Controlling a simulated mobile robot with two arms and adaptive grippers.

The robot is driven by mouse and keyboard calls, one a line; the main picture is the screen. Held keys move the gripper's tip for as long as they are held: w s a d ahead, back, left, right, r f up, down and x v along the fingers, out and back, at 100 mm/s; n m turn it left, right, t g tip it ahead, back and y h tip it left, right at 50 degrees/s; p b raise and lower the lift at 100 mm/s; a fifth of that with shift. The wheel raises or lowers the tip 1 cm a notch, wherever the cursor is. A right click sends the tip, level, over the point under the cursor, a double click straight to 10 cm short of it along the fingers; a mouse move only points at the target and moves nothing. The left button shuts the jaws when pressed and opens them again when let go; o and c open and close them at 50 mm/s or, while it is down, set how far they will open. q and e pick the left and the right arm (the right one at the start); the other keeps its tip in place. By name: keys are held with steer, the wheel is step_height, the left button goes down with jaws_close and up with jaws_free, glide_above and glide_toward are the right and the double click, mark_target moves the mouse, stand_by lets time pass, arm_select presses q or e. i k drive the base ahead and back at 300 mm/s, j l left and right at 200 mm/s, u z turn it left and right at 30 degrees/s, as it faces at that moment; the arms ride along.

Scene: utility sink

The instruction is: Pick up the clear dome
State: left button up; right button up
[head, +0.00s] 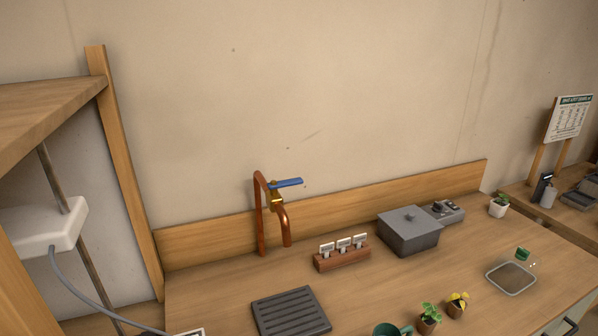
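I cannot make out a clear dome for certain. A shallow, see-through rectangular piece with a pale rim (511,279) lies on the wooden counter at the right; it may be a clear cover or a tray, and I cannot tell which. A small green item (522,254) is just behind it, with tiny bright specks beside it. Neither of my grippers is in view.
The wooden counter (230,285) holds a grey lidded box (410,232), a block with white tags (342,258), a black slatted mat (291,312) and small potted plants (429,318). A copper tap (261,215) stands at the back. A wooden shelf (45,105) is at left.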

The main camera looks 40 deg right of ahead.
mark_target(511, 275)
steer(key=k+j+z, duration=0.15)
steer(key=z, duration=2.5)
steer(key=u, duration=0.4)
steer(key=i+l+u, duration=0.15)
steer(key=l+u, duration=0.2)
steer(key=i+l+u, duration=0.15)
steer(key=l+u, duration=0.9)
steer(key=l, duration=0.15)
steer(key=i+l, duration=0.05)
